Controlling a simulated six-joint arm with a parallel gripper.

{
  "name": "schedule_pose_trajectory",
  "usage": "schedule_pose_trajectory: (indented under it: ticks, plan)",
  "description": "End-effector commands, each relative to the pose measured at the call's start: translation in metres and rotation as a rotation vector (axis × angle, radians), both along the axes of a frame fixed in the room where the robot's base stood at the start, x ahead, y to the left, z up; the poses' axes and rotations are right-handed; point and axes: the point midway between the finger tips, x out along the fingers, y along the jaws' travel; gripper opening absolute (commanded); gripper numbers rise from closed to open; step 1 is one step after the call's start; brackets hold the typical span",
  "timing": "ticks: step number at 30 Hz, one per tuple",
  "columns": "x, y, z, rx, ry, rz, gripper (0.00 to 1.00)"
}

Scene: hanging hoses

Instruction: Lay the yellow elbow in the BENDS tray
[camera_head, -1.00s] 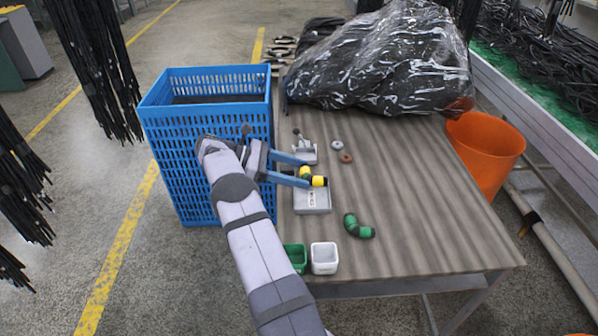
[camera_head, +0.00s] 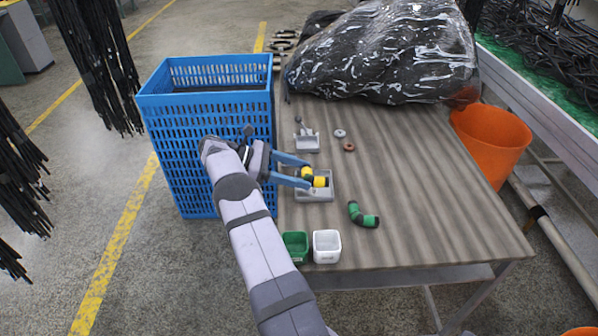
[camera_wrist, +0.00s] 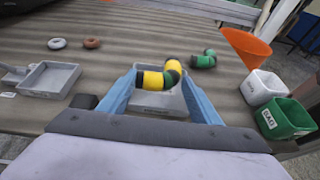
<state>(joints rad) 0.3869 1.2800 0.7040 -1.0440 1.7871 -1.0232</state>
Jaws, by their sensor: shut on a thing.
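The yellow elbow (camera_head: 318,181), with black ends, is between the blue fingers of my gripper (camera_head: 308,178). My gripper is shut on it. A grey tray (camera_head: 314,198) lies directly beneath it on the table. In the wrist view, the elbow (camera_wrist: 152,80) lies across the fingertips, in front of the grey tray (camera_wrist: 158,104). The elbow is at or just above the tray floor; I cannot tell whether it touches. The tray's label cannot be read now.
A second grey tray (camera_head: 306,143), two rings (camera_head: 340,133) and a green elbow (camera_head: 363,216) lie nearby. A green bin (camera_head: 296,242) and a white bin (camera_head: 327,246) stand near the front edge. A blue crate (camera_head: 205,140) is left. The table's right side is clear.

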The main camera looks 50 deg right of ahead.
Motion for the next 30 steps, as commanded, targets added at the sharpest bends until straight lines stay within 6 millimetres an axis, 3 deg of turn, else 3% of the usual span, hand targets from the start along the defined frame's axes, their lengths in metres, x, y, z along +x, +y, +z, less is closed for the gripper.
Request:
schedule_pose_trajectory:
  ticks: [12, 13, 15, 21, 24, 30]
  plan:
    - [0.0000, 0.0000, 0.0001, 0.000, 0.000, 0.000, 0.36]
    - [0.0000, 0.0000, 0.0001, 0.000, 0.000, 0.000, 0.62]
    - [0.0000, 0.0000, 0.0001, 0.000, 0.000, 0.000, 0.79]
    - [-0.0001, 0.0000, 0.0001, 0.000, 0.000, 0.000, 0.79]
    - [0.0000, 0.0001, -0.0001, 0.000, 0.000, 0.000, 0.95]
    - [0.0000, 0.0001, -0.0001, 0.000, 0.000, 0.000, 0.95]
